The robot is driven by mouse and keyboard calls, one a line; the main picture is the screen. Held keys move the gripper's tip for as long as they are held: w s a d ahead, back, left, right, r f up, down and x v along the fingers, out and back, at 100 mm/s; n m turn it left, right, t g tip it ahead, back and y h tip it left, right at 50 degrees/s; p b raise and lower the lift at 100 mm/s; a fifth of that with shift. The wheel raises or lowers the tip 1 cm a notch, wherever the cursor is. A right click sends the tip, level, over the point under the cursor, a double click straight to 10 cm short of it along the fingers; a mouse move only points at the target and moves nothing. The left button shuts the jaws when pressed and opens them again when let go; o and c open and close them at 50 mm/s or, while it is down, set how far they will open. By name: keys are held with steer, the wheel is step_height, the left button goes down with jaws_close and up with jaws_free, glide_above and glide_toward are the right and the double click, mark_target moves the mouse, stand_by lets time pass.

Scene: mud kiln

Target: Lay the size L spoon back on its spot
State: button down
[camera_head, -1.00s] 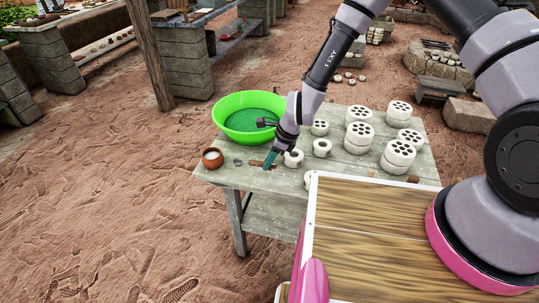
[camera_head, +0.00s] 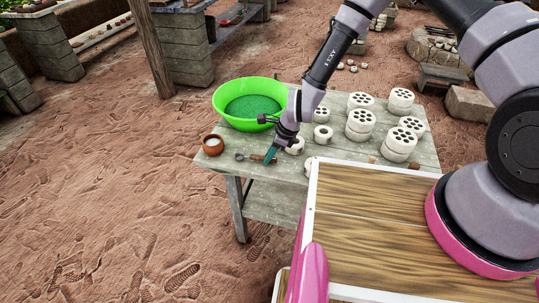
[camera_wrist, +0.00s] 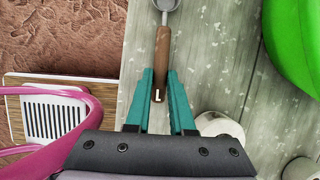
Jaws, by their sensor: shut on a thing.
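The spoon has a grey metal bowl (camera_wrist: 167,4) and a brown wooden handle (camera_wrist: 162,48) marked with a pale "L" near its end. My gripper (camera_wrist: 163,76) is shut on the handle's end, one teal finger on each side. In the head view my gripper (camera_head: 270,156) is low over the table's near left part, and the spoon (camera_head: 240,157) points left from it, bowl end toward the brown cup. The spoon is level or nearly so, at or just above the tabletop; I cannot tell whether it touches.
A green basin (camera_head: 225,100) stands behind my gripper. A brown cup (camera_head: 213,145) with white contents is at the table's (camera_head: 325,152) left edge. White perforated cylinders (camera_head: 360,122) fill the right side, some stacked. A small white ring (camera_head: 296,146) stands just right of my gripper.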

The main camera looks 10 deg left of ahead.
steer(key=shift+f, duration=0.15)
steer(key=shift+c, duration=0.7)
jaws_free()
steer(key=shift+r, duration=3)
